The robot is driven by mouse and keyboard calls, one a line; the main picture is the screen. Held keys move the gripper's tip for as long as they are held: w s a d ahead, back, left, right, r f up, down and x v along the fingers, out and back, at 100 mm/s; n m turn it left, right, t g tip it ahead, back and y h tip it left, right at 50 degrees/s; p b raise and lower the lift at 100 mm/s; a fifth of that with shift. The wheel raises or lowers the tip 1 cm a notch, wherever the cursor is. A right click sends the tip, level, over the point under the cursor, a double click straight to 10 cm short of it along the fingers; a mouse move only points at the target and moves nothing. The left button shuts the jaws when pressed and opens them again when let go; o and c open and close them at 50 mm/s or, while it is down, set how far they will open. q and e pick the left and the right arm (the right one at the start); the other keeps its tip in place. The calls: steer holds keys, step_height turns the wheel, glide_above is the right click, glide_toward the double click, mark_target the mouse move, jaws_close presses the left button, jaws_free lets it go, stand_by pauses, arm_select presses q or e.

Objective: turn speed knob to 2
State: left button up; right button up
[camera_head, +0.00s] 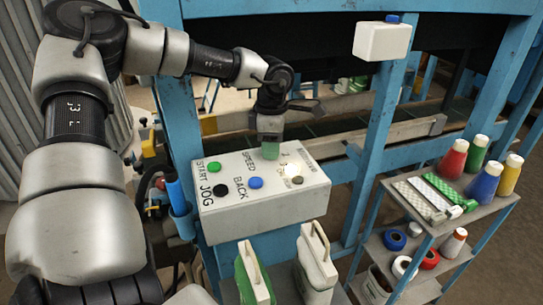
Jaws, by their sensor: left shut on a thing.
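The control box (217,205) is a white panel with printed labels, in the middle of the head view. My left gripper (269,153) points down onto its top face, beside the "SPEED" label, and is shut on the speed knob. The greenish fingers hide the knob, so its pointer and setting cannot be read. Small dial markings show just right of the fingers, partly washed out by a bright glare. My right gripper is not in view.
Blue frame posts (375,150) stand behind. A shelf (455,222) with thread cones is at right; two white-and-green containers (316,262) stand in front.

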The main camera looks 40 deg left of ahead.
arm_select(q)
steer(key=m+b, duration=0.2)
steer(key=m, duration=0.1)
steer(key=shift+m, duration=0.3)
steer(key=shift+m+b, duration=0.6)
steer(key=shift+m, duration=1.1)
steer(key=o, duration=0.9)
steer(key=shift+r, duration=0.1)
step_height(320, 180, up, 11)
steer(key=shift+f, duration=0.15)
